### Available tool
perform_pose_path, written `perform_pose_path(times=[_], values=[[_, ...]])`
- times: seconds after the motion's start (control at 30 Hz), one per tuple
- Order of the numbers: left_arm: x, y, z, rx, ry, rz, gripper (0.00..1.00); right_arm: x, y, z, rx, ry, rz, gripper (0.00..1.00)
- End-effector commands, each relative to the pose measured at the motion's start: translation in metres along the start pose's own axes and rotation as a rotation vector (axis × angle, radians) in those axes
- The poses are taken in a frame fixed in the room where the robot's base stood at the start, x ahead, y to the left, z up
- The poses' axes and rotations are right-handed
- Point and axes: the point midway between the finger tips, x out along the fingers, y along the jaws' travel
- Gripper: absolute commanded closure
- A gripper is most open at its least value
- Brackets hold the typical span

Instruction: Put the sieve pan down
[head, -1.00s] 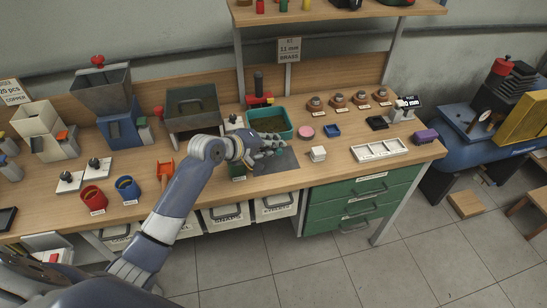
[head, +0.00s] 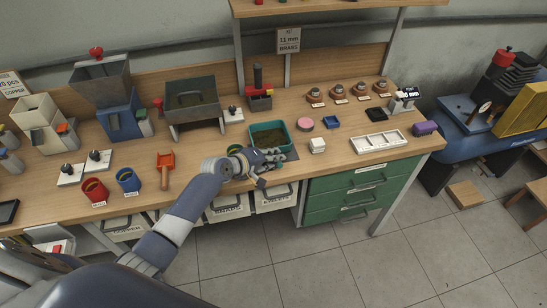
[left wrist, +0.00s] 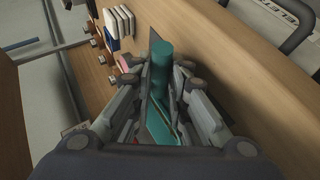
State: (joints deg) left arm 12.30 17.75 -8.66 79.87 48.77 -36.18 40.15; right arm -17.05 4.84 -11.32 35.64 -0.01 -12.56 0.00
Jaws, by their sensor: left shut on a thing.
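The sieve pan is a teal rectangular pan (head: 287,126) with dark grainy stuff inside. It appears level, at the front middle of the bench, over a dark grey mat (head: 292,155). I cannot tell whether it touches the mat. My left gripper (head: 272,166) is at the pan's front side, near the bench's front edge. In the left wrist view the left gripper (left wrist: 160,100) is shut on the pan's teal round handle (left wrist: 161,65). The fingers hide part of the pan's front. My right gripper is not in view.
A green cup (head: 234,149) stands just left of the pan, partly behind my wrist. An orange scoop (head: 165,165) lies left.

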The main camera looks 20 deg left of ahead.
Motion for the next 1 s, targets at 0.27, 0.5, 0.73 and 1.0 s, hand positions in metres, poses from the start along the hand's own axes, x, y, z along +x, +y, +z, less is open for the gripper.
perform_pose_path(times=[0.27, 0.5, 0.73, 1.0], values=[[0.001, -0.002, 0.001, 0.000, 0.000, 0.000, 0.76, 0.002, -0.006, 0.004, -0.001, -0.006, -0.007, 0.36], [0.001, -0.002, 0.000, 0.000, 0.000, 0.000, 0.76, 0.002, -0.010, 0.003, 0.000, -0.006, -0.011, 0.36], [-0.013, 0.000, -0.001, 0.002, 0.001, 0.001, 0.76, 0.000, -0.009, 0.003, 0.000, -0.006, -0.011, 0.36], [-0.059, -0.001, 0.000, 0.003, 0.000, 0.000, 0.76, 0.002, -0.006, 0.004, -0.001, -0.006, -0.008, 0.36]])
